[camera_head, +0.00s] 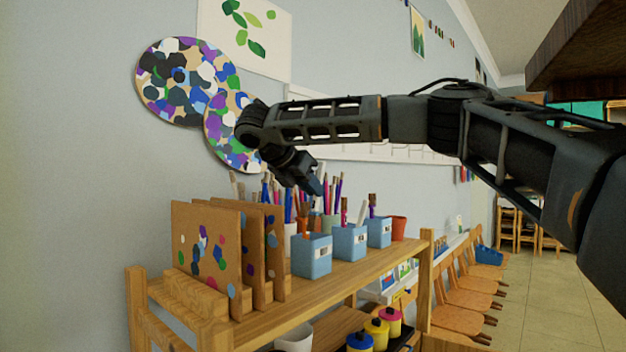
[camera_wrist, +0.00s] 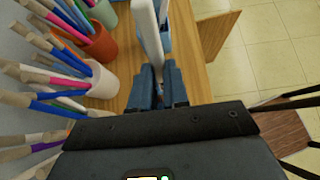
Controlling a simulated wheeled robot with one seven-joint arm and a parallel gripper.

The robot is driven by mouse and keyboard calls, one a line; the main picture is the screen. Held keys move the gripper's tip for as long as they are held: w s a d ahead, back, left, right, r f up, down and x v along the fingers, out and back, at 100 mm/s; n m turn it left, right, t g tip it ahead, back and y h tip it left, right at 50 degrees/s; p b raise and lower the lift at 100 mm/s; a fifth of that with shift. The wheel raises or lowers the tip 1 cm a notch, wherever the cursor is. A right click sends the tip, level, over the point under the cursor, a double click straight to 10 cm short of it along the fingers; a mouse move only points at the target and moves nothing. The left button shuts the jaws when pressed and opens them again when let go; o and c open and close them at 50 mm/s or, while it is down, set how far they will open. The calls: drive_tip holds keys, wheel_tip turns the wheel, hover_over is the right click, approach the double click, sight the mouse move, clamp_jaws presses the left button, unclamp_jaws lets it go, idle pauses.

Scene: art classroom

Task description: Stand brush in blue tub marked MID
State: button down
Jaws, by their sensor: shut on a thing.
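Three blue tubs with pale labels stand in a row along the shelf top: a near one (camera_head: 311,257), a middle one (camera_head: 350,242) and a far one (camera_head: 379,232). The label writing is too small to read, so I cannot tell which is marked MID. My gripper (camera_head: 318,187) is above the near and middle tubs, angled downward. In the wrist view my gripper (camera_wrist: 158,88) is shut on the brush, which is mostly hidden between the fingers. A long white piece (camera_wrist: 146,30) runs up from there; I cannot tell whether it is the brush's handle.
Pots of upright brushes stand close on the wall side, including a white pot (camera_wrist: 98,84) and an orange pot (camera_wrist: 94,42). Upright brown boards (camera_head: 207,255) stand at the shelf's near end. Another orange pot (camera_head: 398,228) is beyond the tubs. The shelf's right side is clear.

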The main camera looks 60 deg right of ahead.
sight(312, 215)
drive_tip(key=shift+s+d+f+b, duration=0.1)
drive_tip(key=shift+d+f+b, duration=0.15)
drive_tip(key=shift+f, duration=1.05)
drive_tip(key=shift+s+d+f+b, duration=0.1)
drive_tip(key=shift+d+f+b, duration=0.15)
drive_tip(key=shift+f, duration=1.05)
drive_tip(key=shift+d+f+b, duration=0.15)
drive_tip(key=shift+d+f, duration=0.2)
drive_tip(key=shift+f, duration=0.95)
drive_tip(key=c, duration=1)
unclamp_jaws()
drive_tip(key=shift+c, duration=0.2)
drive_tip(key=shift+b+v, duration=0.75)
drive_tip(key=shift+v, duration=3.1)
